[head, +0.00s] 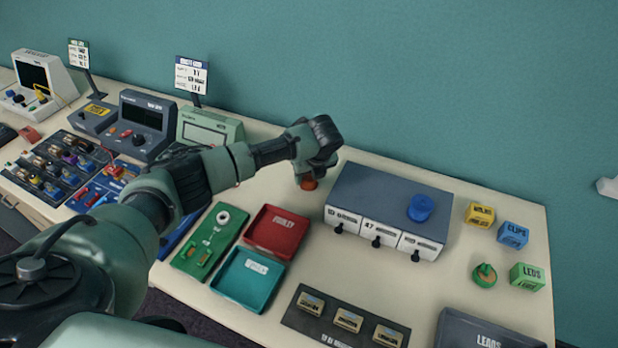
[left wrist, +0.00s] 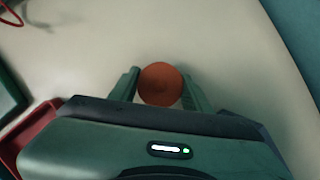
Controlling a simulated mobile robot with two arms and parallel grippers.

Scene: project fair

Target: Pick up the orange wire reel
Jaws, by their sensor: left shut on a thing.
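The orange wire reel (head: 309,183) shows as a small orange patch below my left gripper (head: 312,170) in the head view, left of the grey drawer box. In the left wrist view the round top of the reel (left wrist: 160,84) sits between the two green fingers (left wrist: 161,90). My left gripper is shut on it, one finger on each side. The gripper hides much of the reel in the head view. I cannot tell whether the reel touches the table.
A grey drawer box (head: 390,196) with a blue reel (head: 420,208) on top stands close on the right. A red tray (head: 275,232) and a teal tray (head: 247,279) lie in front. The teal wall (head: 420,80) is behind. Small coloured boxes stand at the right.

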